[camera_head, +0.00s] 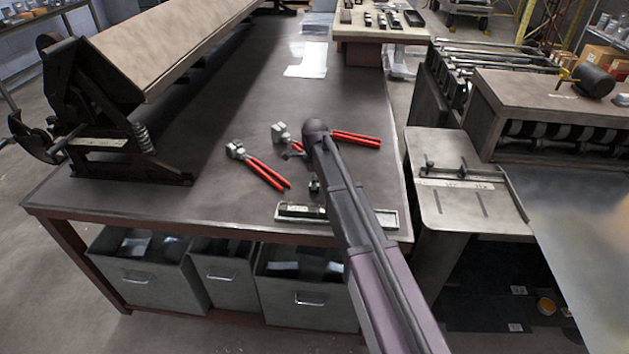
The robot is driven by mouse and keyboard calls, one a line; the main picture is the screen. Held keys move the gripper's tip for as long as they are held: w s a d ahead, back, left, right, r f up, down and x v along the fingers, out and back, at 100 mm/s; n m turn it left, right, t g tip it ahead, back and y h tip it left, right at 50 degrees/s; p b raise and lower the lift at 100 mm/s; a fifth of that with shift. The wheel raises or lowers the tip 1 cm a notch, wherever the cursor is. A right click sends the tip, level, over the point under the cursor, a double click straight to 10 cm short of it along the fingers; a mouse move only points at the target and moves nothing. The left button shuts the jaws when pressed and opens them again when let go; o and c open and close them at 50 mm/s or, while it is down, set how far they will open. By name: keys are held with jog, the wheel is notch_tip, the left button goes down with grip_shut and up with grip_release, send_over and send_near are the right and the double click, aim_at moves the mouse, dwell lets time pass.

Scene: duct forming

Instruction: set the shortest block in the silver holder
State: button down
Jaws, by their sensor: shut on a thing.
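A long, low silver holder (391,219) lies at the front edge of the workbench. Dark block-like pieces (297,210) sit in its left part. My arm crosses in front of its middle, so what stands there is hidden. My gripper (313,184) is just left of my arm, above the bench and a little behind the holder. It is mostly hidden by my arm and shut on a small dark thing. I cannot make out that thing's shape or length, nor tell which block is shortest.
Red-handled pliers (262,169) lie left of my gripper. Another red-handled tool (356,137) lies behind my arm. A large sheet bender (140,70) fills the bench's back left. Grey bins (150,283) stand beneath. A metal side table (450,205) is at right.

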notch_tip(320, 180, up, 9)
jog(key=p, duration=0.9)
dwell(0.4)
